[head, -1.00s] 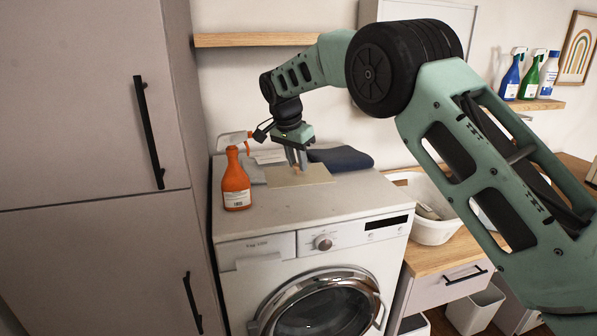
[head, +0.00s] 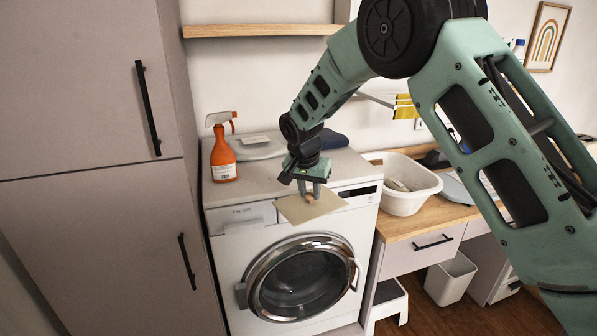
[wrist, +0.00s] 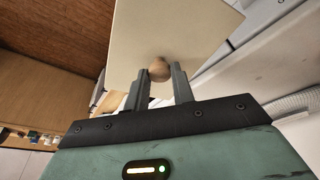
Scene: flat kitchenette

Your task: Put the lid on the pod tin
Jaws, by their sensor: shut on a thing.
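The lid (head: 294,211) is a thin, flat, beige square plate with a small round wooden knob (wrist: 159,69). My gripper (head: 310,190) is shut on the knob, with one finger on each side of it. The lid hangs in the air in front of the washing machine's upper front edge. In the wrist view, the lid (wrist: 185,28) extends beyond the fingertips of my gripper (wrist: 160,78). I cannot make out the pod tin in either view.
An orange spray bottle (head: 222,158) stands on the washing machine top (head: 245,185), near a pale flat item (head: 258,147) and a dark blue folded cloth (head: 333,139). A white basin (head: 405,200) stands on the wooden counter (head: 440,222) to the right. A tall cabinet (head: 95,90) borders the left.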

